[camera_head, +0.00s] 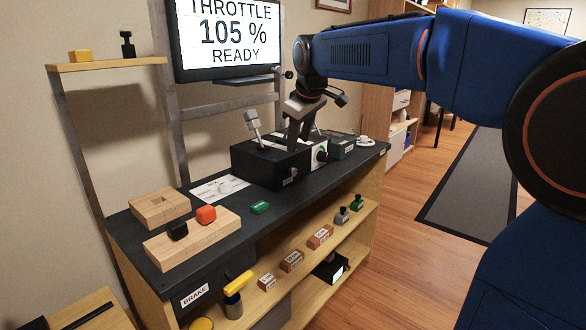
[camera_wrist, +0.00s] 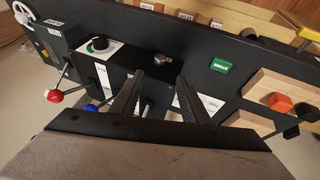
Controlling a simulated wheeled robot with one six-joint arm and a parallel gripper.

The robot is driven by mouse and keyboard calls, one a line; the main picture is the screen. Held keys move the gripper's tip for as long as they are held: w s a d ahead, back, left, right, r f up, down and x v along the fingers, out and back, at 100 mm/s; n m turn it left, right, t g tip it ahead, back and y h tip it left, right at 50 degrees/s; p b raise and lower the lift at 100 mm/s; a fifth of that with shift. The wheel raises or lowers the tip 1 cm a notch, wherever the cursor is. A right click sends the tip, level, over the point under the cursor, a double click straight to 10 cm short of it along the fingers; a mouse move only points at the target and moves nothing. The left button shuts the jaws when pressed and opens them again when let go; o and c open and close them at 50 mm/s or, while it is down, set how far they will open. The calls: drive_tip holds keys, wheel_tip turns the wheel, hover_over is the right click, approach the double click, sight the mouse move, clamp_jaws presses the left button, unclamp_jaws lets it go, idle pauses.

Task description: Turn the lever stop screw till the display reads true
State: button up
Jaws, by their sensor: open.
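The display (camera_head: 228,38) in the head view reads "THROTTLE 105 % READY". Below it stands a black box (camera_head: 262,165) on the dark bench, with a grey-topped lever (camera_head: 252,121) leaning from its top. A silver knob-like piece (camera_wrist: 189,60), possibly the stop screw, shows at the box's bench side in the wrist view. My gripper (camera_head: 299,138) is over the box, fingers pointing down; in the wrist view its open fingers (camera_wrist: 160,78) hold nothing. Part of the box top is hidden behind the fingers.
Red-ended (camera_wrist: 55,96) and blue-ended (camera_wrist: 91,107) handles stand near my gripper. A green tag (camera_head: 260,207) and wooden blocks (camera_head: 193,238) lie on the bench.

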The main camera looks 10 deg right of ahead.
sight(293, 168)
drive_tip(key=x, duration=1.3)
clamp_jaws()
